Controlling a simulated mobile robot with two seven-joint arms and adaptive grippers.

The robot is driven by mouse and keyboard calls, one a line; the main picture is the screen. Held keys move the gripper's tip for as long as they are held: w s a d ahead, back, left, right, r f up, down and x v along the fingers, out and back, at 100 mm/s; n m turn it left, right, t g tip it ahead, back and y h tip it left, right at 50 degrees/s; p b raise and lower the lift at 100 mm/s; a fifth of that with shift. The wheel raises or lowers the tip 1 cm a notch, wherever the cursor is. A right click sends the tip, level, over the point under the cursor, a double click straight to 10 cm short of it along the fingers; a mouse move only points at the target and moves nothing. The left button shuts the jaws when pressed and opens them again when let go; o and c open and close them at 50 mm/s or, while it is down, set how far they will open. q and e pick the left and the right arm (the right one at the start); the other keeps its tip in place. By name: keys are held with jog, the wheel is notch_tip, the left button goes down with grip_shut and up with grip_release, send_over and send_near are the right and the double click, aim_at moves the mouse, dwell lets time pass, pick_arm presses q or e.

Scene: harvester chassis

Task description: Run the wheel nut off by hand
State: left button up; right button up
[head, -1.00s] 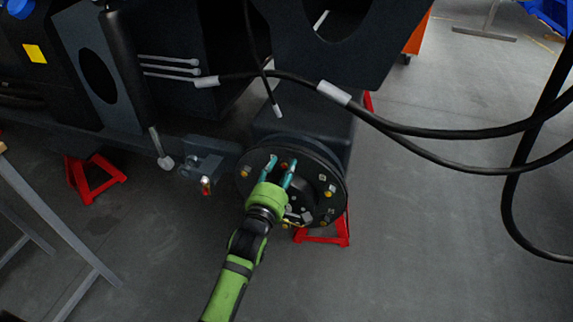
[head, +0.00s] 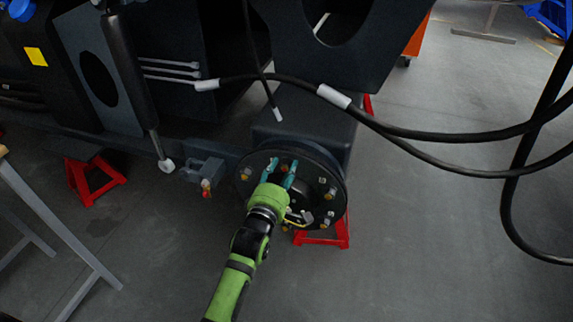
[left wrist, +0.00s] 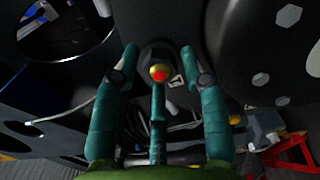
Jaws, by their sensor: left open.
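The wheel hub (head: 312,168) is a round dark disc with several yellowish and pale nuts around its face. My left gripper (head: 281,169) is in front of the hub's upper left part, with its teal fingers spread and pointing at the rim. In the left wrist view, the fingers (left wrist: 160,66) are open on either side of a yellow and red wheel nut (left wrist: 159,73). A third finger comes up from below it. I see gaps at both sides of the nut; whether the lower finger touches it, I cannot tell. My right gripper is not in view.
Black hoses (head: 420,131) cross in front of the chassis on the right. A red stand (head: 325,237) is under the hub, another (head: 95,180) farther left. A grey-legged bench (head: 62,225) is at the left edge. The floor at the lower right is clear.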

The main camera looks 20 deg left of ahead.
pick_arm(q)
grip_shut()
jog(key=shift+p, duration=0.3)
jog(key=n+p, duration=0.1)
jog(key=n, duration=0.1)
jog(key=shift+n, duration=0.4)
jog(key=shift+n+p, duration=0.4)
jog(key=shift+n, duration=0.6)
jog(key=n, duration=0.3)
jog(key=shift+s+f, duration=0.1)
jog(key=n, duration=0.4)
jog(key=shift+o, duration=1.2)
grip_release()
jog(key=shift+s, duration=0.1)
jog(key=shift+c, duration=1)
